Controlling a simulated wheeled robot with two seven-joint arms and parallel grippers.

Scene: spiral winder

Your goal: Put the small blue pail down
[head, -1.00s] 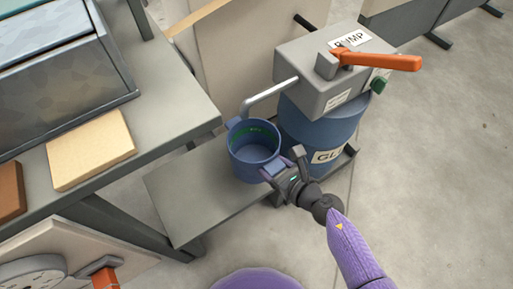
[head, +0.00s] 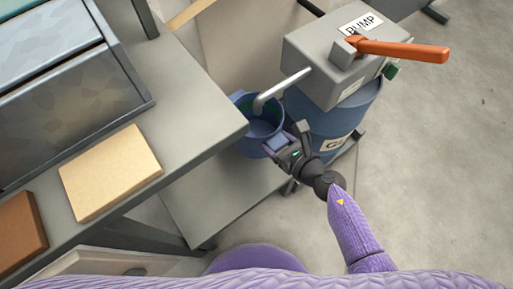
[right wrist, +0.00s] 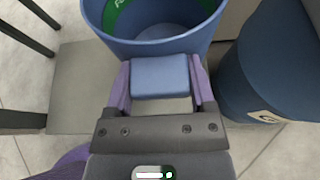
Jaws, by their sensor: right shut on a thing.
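The small blue pail (head: 262,127) is upright below the pump's bent spout (head: 281,89), its mouth facing up, with green marking on its inner wall. The table edge hides part of its left side. My right gripper (head: 278,146) is shut on the blue block-shaped grip at the pail's near side. In the right wrist view the fingers (right wrist: 160,82) clasp this grip (right wrist: 160,76), and the pail (right wrist: 150,48) stands beyond them. I cannot tell whether its base touches the low grey shelf (head: 215,197). My left gripper is out of view.
The blue glue drum (head: 318,121) with the grey pump box (head: 330,62) and orange lever (head: 404,49) stands close right of the pail. The grey table (head: 190,110), carrying a tan block (head: 110,172) and a brown block (head: 20,232), is at left. Floor at right is clear.

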